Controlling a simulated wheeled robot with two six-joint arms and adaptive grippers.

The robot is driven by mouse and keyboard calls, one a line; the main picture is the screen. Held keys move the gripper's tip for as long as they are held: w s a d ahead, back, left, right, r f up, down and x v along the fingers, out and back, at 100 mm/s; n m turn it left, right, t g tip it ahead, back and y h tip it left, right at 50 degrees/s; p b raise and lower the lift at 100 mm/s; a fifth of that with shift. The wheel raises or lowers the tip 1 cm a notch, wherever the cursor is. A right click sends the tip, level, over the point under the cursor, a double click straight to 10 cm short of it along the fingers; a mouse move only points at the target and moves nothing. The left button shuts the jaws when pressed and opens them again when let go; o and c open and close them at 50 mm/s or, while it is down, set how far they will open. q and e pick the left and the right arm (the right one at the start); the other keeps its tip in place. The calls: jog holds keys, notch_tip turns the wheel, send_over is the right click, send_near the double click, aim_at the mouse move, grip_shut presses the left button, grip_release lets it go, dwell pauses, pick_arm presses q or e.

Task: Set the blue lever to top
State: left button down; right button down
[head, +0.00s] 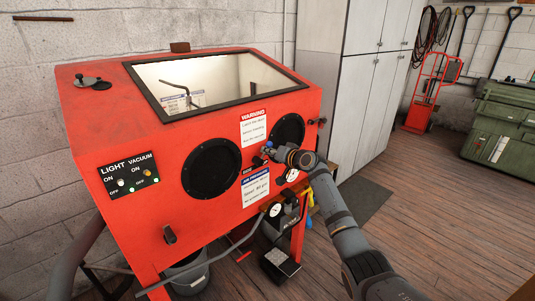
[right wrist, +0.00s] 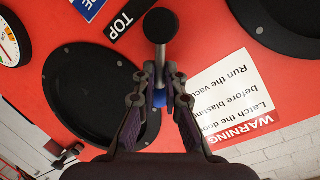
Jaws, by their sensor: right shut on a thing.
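My right gripper (head: 268,151) is at the front of the red blasting cabinet, between its two round black glove ports. In the right wrist view, my gripper's fingers (right wrist: 165,77) close around a grey shaft with a round black end (right wrist: 160,25). Blue (right wrist: 151,108) shows between the fingers. A black TOP label (right wrist: 122,19) lies beside the round end. The lever's exact angle is partly hidden. My left gripper is out of view.
The red cabinet (head: 130,117) has a glass window on top and a LIGHT/VACUUM switch panel (head: 130,174) at left. A white gauge (head: 293,174) and a warning sign (head: 253,126) are close to my right gripper. Wooden floor at right is mostly clear.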

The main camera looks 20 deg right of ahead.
dwell(0.4)
jog(key=c, duration=1.4)
grip_release()
jog(key=shift+d, duration=0.1)
jog(key=v, duration=1.2)
jog(key=shift+w, duration=0.1)
